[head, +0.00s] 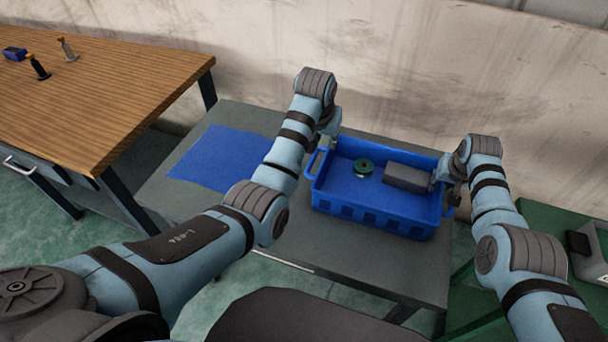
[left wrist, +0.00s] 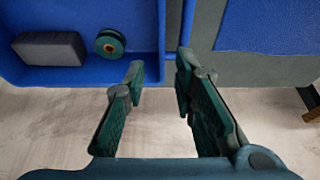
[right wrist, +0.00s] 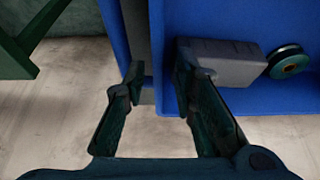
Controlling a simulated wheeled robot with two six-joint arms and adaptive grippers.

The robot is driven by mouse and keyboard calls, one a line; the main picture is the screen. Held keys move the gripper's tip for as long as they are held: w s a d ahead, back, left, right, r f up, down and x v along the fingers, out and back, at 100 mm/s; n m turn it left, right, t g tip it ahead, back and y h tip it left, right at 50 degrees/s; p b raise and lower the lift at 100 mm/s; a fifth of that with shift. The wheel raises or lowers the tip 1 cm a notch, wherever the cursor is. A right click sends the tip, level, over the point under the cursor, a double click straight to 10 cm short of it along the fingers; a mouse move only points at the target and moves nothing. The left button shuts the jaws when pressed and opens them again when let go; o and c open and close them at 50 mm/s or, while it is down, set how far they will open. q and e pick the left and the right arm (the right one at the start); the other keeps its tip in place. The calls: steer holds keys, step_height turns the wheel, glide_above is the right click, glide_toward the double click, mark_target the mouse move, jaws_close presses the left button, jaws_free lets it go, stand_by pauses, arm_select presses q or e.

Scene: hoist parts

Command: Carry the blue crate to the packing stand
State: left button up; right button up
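The blue crate (head: 375,217) stands on the grey table (head: 250,119). In it lie a grey block (head: 406,178) and a green spool-like part (head: 363,167), also in both wrist views. My left gripper (head: 328,138) is at the crate's left end; in the left wrist view its parted fingers (left wrist: 160,72) are on either side of the crate's end wall. My right gripper (head: 445,188) is at the right end; its parted fingers (right wrist: 158,65) straddle that wall. Contact with the crate cannot be told. Which surface is the packing stand is not marked.
A flat blue mat (head: 222,158) lies on the grey table left of the crate. A wooden-topped bench (head: 100,90) with small parts stands at the left. A green stand (head: 540,225) with a grey box (head: 590,258) is at the right. A wall closes off the back.

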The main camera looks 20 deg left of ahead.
steer(key=shift+r, duration=0.1)
arm_select(q)
steer(key=v, duration=0.3)
steer(key=shift+r, duration=0.2)
arm_select(e)
steer(key=v, duration=1.1)
steer(key=shift+s+r, duration=0.15)
steer(key=shift+r, duration=0.25)
